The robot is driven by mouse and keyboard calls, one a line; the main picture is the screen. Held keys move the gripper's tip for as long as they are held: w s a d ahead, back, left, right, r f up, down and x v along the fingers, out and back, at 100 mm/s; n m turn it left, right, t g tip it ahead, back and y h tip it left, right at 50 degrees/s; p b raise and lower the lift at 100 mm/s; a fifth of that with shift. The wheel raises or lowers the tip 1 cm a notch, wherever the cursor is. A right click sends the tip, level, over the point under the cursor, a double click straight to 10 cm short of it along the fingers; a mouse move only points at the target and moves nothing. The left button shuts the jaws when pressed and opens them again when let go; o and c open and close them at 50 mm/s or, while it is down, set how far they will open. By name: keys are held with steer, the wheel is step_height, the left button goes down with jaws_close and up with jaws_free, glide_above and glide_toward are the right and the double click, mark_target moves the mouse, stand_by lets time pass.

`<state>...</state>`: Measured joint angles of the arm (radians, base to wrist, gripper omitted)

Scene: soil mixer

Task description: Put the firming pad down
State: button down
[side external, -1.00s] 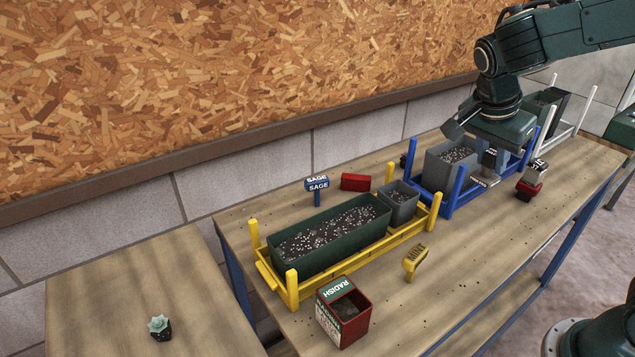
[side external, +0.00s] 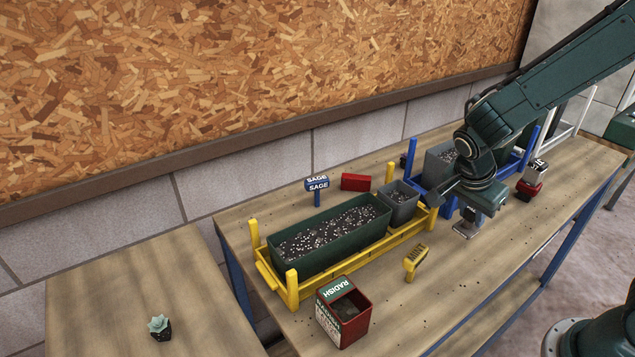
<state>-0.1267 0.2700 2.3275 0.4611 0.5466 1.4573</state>
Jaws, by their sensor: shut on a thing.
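My gripper (side external: 473,215) points down over the table, just in front of the blue rack and to the right of the yellow rack. It is shut on the firming pad (side external: 466,230), a small light-grey flat plate with a short stem under the jaws. The pad looks level and is at or just above the bare wood; I cannot tell whether it touches. The fingertips and the top of the pad are partly hidden by the gripper body.
The yellow rack (side external: 292,288) holds a green trough (side external: 330,254) and a grey pot (side external: 399,212). A blue rack (side external: 412,152) with a grey planter stands behind my arm.

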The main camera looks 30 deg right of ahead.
mark_target(467, 221)
steer(key=shift+f, duration=1.9)
steer(key=shift+f, duration=0.1)
steer(key=c, duration=1.2)
jaws_free()
steer(key=v, duration=1.2)
steer(key=shift+r, duration=0.3)
